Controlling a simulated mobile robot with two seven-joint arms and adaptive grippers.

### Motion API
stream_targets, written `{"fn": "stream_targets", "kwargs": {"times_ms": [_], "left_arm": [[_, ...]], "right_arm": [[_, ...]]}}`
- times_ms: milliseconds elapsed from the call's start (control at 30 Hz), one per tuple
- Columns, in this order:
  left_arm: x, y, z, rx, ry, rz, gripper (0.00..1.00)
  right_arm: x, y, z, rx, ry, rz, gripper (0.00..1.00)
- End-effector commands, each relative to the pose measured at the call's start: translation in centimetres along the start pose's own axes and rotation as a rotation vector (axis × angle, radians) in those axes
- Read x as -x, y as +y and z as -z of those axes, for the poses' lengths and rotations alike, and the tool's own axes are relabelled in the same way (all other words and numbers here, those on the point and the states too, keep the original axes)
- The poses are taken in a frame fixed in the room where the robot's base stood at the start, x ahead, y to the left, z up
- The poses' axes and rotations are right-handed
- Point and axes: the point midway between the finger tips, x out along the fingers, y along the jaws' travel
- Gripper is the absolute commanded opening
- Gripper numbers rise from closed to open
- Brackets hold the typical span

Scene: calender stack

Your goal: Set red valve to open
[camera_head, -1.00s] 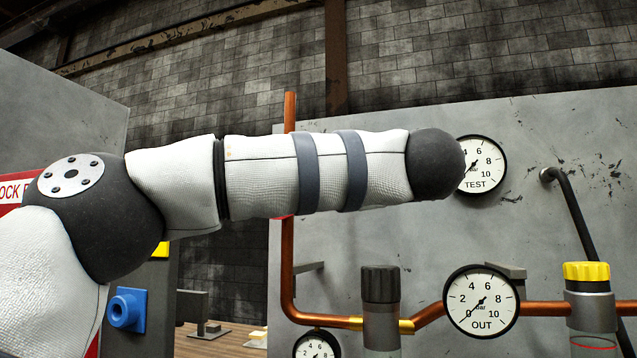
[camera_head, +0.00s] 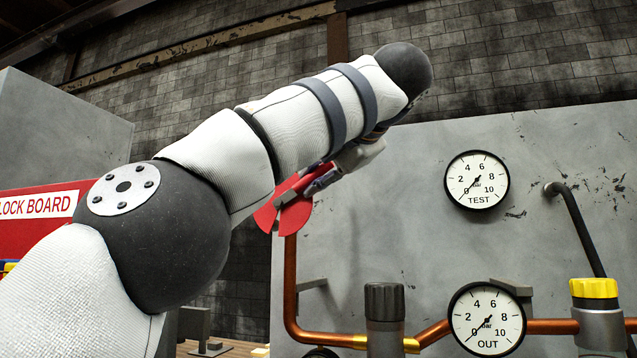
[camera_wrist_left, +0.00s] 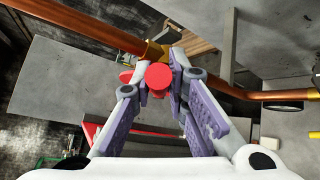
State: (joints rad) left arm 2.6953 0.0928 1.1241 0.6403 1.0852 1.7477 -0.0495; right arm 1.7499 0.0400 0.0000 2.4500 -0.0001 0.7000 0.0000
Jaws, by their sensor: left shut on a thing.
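The red valve (camera_head: 294,216) is on the vertical copper pipe, partly hidden behind my left arm in the head view; its flat red handle parts show below the arm. In the left wrist view, the red valve (camera_wrist_left: 158,77) shows a round red cap between the fingers, beside a brass fitting on the copper pipe. My left gripper (camera_head: 312,184) is shut on the red valve; its purple-padded fingers stand on both sides of the cap in the left wrist view (camera_wrist_left: 156,82). The exact finger contact is hard to see. My right gripper is not in view.
A TEST gauge (camera_head: 477,180) and an OUT gauge (camera_head: 487,319) are on the grey panel (camera_head: 400,230). A dark-capped fitting (camera_head: 384,303) and a yellow-capped one (camera_head: 594,290) stand along the lower pipe. A red lock board (camera_head: 40,235) is at the left.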

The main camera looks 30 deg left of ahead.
Motion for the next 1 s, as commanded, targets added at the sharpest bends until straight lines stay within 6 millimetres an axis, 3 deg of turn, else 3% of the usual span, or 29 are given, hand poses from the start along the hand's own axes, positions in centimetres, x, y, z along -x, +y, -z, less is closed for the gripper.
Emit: {"fn": "stream_targets", "kwargs": {"times_ms": [100,667,700,800,1000], "left_arm": [[0.22,0.91,-0.05,0.033,0.0,0.013,0.0],[0.17,1.21,-0.07,0.054,0.004,0.036,0.0],[0.17,1.21,-0.07,0.054,0.004,0.035,0.17],[0.15,1.13,-0.05,0.054,0.006,0.037,0.34],[0.03,0.83,-0.06,0.051,0.009,0.042,0.34]], "right_arm": [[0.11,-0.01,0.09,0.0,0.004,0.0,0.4],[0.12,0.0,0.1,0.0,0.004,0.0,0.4],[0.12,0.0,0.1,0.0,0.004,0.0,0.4],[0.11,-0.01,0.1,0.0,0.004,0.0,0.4],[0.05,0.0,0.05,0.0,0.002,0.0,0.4]]}}
